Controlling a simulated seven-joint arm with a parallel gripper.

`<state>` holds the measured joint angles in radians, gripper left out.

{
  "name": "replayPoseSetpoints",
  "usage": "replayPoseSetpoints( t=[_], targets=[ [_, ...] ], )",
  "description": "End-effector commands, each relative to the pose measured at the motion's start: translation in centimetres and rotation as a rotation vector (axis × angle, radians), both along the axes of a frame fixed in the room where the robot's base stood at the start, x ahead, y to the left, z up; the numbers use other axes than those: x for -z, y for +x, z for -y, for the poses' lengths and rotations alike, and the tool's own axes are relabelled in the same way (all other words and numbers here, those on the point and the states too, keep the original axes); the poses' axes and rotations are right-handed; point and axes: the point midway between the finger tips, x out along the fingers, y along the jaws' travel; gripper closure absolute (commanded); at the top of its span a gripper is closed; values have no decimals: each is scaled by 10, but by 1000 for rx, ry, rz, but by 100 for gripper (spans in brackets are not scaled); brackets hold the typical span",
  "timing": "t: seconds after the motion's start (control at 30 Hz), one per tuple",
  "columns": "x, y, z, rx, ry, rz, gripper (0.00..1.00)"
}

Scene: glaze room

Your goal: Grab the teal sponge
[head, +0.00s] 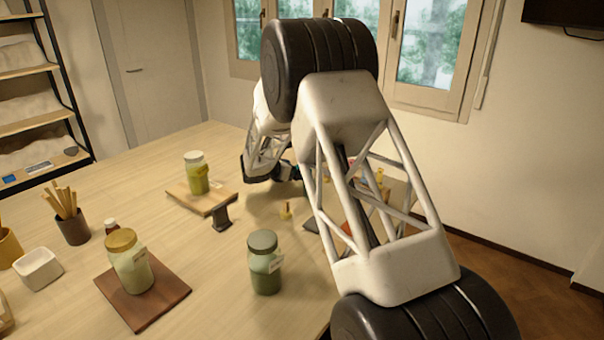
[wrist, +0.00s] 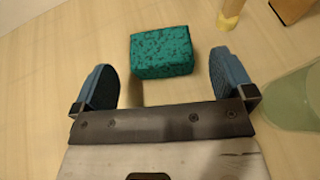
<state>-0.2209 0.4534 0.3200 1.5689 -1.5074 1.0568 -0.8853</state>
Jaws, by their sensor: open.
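The teal sponge (wrist: 161,52) is a dark-speckled block lying on the pale wooden table in the wrist view. My gripper (wrist: 163,62) is open, with one blue-grey finger to the left of the sponge and one to the right. There is a visible gap on each side, and the sponge sits around the level of the fingertips and a little beyond. Nothing is held. In the head view my arm covers much of the area around the gripper, and I cannot make out the sponge there.
In the wrist view a greenish jar (wrist: 287,101) stands close beside the right finger; a yellowish upright piece (wrist: 231,12) is beyond. In the head view, a dark-lidded jar (head: 265,265), a jar on a raised board (head: 196,174) and a gold-lidded jar (head: 130,263) stand on the table.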

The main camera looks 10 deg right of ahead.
Motion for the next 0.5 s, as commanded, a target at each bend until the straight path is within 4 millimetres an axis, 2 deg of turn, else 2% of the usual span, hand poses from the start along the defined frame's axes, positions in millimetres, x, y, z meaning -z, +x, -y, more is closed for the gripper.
replayPoseSetpoints(
  t=[0.3, 0.5],
  targets=[
    [13, 17, 28, 1, 1, -1, 0],
    [16, 21, 35, 0, 0, 0, 0]
  ],
)
